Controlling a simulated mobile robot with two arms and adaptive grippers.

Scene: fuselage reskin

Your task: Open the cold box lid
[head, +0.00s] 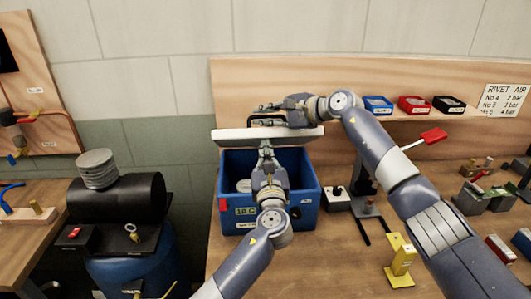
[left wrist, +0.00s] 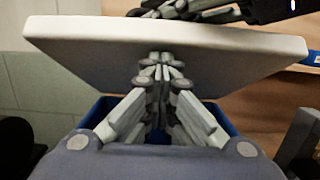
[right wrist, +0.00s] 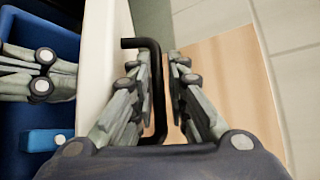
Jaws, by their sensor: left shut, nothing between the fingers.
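The cold box (head: 242,217) is a blue bin on the bench, its top uncovered at the front. Its white lid (head: 232,134) is raised above the bin's back, seen nearly edge-on. My left gripper (head: 265,148) is shut and empty, its tips at the lid's lower side; the left wrist view shows them against the lid's face (left wrist: 90,45). I cannot tell whether they touch. My right gripper (right wrist: 158,60) is on the lid's other side, its fingers on either side of the black handle (right wrist: 157,95). Whether they grip it is unclear.
A black box with a knob (head: 336,199) stands right of the bin. Blue, red and black trays (head: 414,105) sit on the back shelf. A yellow bracket (head: 401,258) stands at front right. A black cylinder (head: 115,197) is at the left.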

